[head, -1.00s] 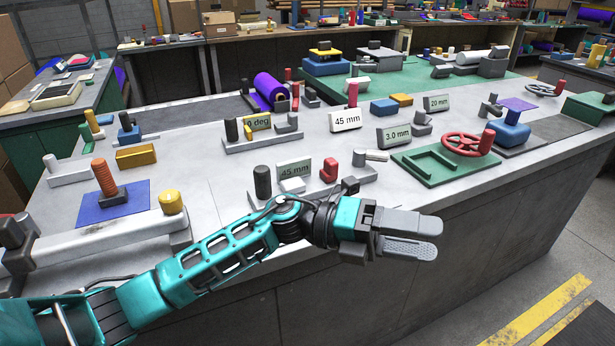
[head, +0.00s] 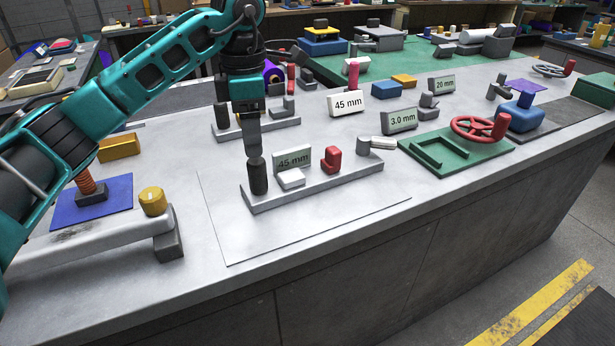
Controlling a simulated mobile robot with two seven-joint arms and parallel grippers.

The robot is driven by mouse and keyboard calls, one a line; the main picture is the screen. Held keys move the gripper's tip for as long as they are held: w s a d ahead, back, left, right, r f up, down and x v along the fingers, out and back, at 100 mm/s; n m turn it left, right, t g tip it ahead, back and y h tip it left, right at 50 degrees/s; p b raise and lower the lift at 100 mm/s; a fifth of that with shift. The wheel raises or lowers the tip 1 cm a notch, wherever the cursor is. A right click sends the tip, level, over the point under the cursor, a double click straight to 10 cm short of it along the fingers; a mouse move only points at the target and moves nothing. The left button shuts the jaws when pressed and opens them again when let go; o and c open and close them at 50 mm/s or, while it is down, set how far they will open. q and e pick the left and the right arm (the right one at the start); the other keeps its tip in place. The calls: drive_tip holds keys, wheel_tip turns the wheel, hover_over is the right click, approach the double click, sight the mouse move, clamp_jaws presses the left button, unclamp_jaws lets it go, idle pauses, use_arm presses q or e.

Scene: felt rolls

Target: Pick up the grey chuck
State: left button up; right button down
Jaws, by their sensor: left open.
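A dark grey upright cylinder (head: 258,178) stands at the left end of a light grey bar fixture (head: 330,187); I cannot tell for sure that it is the grey chuck. My left gripper (head: 254,150) points straight down right over it, its fingers seen edge-on and their tips at or just above its top. Whether they touch it is unclear. The gripper is open and holds nothing. A smaller grey piece (head: 364,146) with a white rod sits at the bar's right end. My right gripper is out of view.
A similar fixture (head: 228,132) is close behind. The bench front is clear.

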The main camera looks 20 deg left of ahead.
sight(257, 174)
use_arm(q)
wheel_tip(257, 174, down, 10)
drive_tip(key=shift+r+b, duration=0.15)
drive_tip(key=shift+b, duration=0.2)
clamp_jaws()
drive_tip(key=shift+r, duration=0.1)
idle(0.5)
